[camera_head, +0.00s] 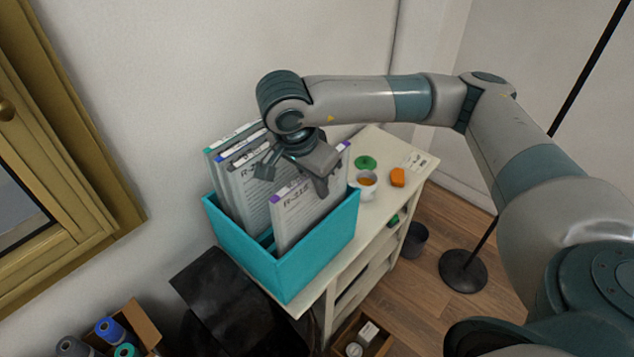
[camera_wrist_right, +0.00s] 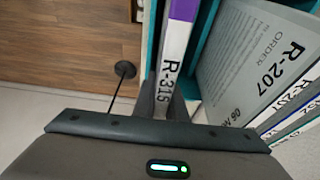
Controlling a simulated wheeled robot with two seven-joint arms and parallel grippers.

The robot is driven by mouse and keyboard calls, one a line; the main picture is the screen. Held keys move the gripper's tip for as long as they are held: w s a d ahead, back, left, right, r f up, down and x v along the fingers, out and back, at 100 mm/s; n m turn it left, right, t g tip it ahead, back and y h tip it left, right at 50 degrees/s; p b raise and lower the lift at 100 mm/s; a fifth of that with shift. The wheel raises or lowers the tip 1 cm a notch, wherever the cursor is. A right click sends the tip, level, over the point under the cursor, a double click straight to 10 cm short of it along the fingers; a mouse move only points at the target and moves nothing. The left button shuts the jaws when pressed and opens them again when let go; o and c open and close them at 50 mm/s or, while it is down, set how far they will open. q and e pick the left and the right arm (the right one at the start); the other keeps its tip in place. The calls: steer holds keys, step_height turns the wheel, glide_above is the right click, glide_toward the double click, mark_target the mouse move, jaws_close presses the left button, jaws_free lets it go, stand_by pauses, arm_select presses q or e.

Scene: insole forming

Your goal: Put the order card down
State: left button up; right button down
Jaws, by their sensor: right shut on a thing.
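The order card R-315 (camera_head: 297,219) has a purple top edge and stands upright in the front of the teal box (camera_head: 283,278). Its lower edge is hidden behind the box's front wall. My right gripper (camera_head: 295,181) reaches down from above and is shut on the card's top edge. In the right wrist view the card's white and purple edge (camera_wrist_right: 175,45) sits between the fingers (camera_wrist_right: 164,98), with teal box walls close by. Other cards (camera_head: 240,175) stand at the back of the box, and R-207 (camera_wrist_right: 255,65) shows beside the held card. My left gripper is not in view.
The box stands on a pale shelf unit (camera_head: 385,220). A wall is close behind; a lamp base (camera_head: 463,270) stands on the floor.

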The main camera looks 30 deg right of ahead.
steer(key=shift+f, duration=0.3)
steer(key=c, duration=1.8)
jaws_free()
steer(key=shift+r, duration=0.15)
